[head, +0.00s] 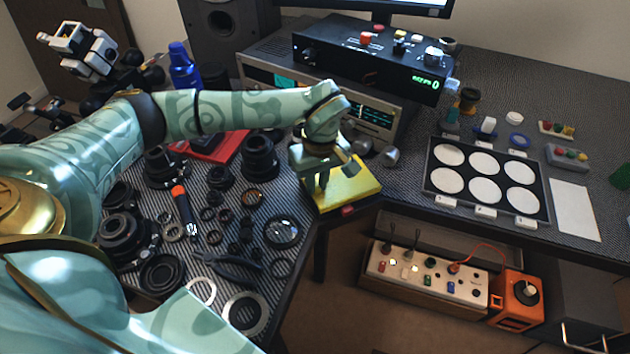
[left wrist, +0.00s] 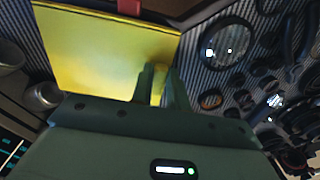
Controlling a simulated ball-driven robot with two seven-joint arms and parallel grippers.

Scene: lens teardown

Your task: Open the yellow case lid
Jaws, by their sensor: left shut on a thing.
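The yellow case (head: 357,190) sits at the front edge of the bench, right of the loose lens parts, with a red latch (head: 347,210) on its near side. Its lid looks down and flat. In the left wrist view the yellow lid (left wrist: 95,55) fills the upper left, with the red latch (left wrist: 129,6) at the top. My left gripper (head: 319,188) points down at the case's left side and is shut on the lid's edge; the fingers (left wrist: 160,88) partly hide the exact contact. My right gripper is not in view.
Lens barrels, rings and a glass lens (head: 282,232) crowd the bench left of the case. Electronics (head: 368,65) stand behind it. A black tray (head: 431,180) with white discs lies to the right. Below are a switch panel (head: 425,274) and an orange box (head: 515,303).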

